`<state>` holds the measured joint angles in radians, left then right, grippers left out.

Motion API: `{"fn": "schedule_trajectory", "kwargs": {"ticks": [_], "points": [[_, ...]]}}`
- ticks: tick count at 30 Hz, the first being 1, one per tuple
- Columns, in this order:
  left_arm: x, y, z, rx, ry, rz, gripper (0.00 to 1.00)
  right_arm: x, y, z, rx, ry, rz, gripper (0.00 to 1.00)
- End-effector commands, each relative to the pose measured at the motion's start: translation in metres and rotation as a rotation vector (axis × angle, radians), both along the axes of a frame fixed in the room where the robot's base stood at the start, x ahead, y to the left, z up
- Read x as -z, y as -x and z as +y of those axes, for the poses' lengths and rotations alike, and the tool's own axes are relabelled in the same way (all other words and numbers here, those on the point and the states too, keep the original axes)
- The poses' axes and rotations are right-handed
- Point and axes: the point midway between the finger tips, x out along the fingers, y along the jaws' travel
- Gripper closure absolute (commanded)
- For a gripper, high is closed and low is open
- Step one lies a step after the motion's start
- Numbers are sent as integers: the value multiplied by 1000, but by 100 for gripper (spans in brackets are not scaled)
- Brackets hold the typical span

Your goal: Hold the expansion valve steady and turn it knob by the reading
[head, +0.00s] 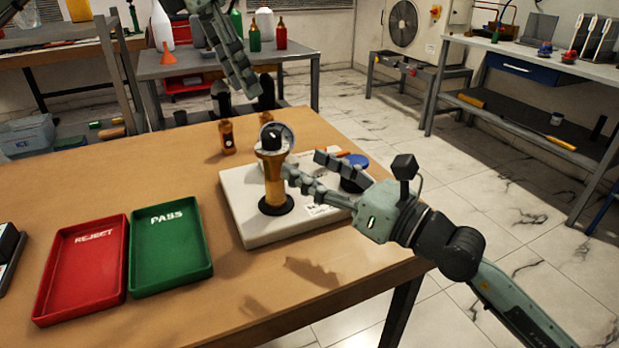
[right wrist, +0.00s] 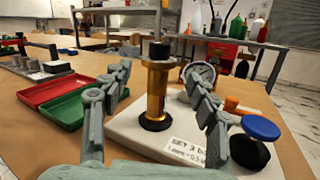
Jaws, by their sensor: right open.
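The expansion valve (head: 273,180) stands upright on a pale plate (head: 245,205), a brass column with a black base and black knob (head: 272,134). A round gauge (head: 287,134) sits just behind its top; its reading is too small to tell. My right gripper (head: 303,164) is open, reaching in from the right beside the valve. In the right wrist view the valve (right wrist: 157,95) appears between the spread fingers, with no clear contact; the gauge (right wrist: 200,72) is partly behind the right finger. My left gripper (head: 238,75) hangs above the table's far edge, away from the valve; its finger gap is unclear.
A blue-topped black knob (head: 352,180) stands on the plate right of the valve, partly behind my right gripper. A red REJECT tray (head: 82,275) and green PASS tray (head: 170,258) lie left. The front table surface is clear.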

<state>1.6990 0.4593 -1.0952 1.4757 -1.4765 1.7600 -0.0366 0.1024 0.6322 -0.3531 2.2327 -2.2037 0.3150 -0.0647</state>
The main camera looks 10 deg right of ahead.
Motion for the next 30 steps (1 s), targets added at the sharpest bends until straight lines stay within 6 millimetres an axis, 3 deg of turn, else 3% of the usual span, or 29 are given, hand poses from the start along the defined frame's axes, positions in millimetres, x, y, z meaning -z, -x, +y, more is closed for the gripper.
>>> {"fn": "schedule_trajectory", "kwargs": {"ticks": [7,21,30], "points": [[0,0,0,0,0,0,66,21,-6,8,12,188,-25,40],[0,0,0,0,0,0,66,21,-52,52,13,191,-26,40],[0,0,0,0,0,0,66,22,-60,60,13,191,-25,40]]}}
